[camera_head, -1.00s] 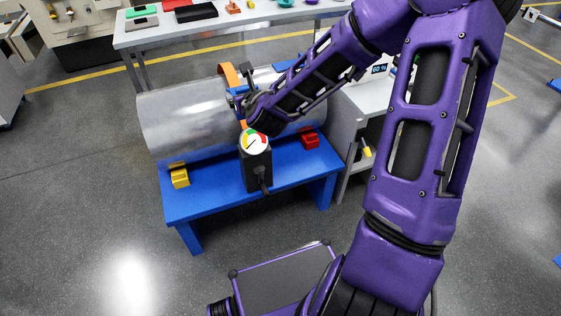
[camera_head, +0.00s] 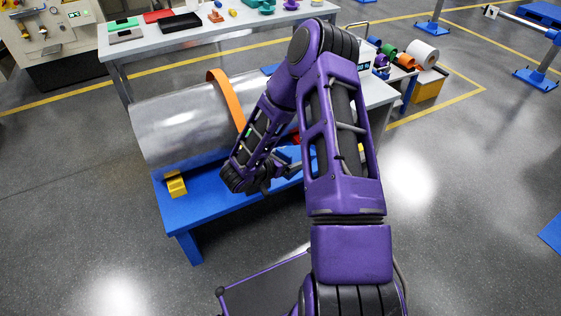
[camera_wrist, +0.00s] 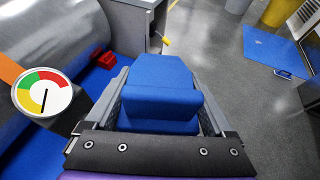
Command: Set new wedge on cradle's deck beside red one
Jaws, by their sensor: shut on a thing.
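A blue wedge (camera_wrist: 160,85) is between my gripper's fingers (camera_wrist: 160,98) in the wrist view, and my gripper is shut on it. In the head view my gripper (camera_head: 286,168) is at the front of the blue cradle (camera_head: 205,208), partly hidden by my arm. The red wedge (camera_wrist: 103,59) sits on the cradle's deck (camera_wrist: 85,85) beside the metal cylinder, left of and beyond the held wedge in the wrist view. In the head view it is mostly hidden behind my arm. A yellow wedge (camera_head: 176,186) sits at the deck's left end.
The large metal cylinder (camera_head: 175,125) lies on the cradle with an orange strap (camera_head: 228,98) around it. A dial gauge (camera_wrist: 42,92) is close on the left in the wrist view. A grey cabinet (camera_wrist: 133,22) stands beyond the cradle's end. Open floor lies to the right.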

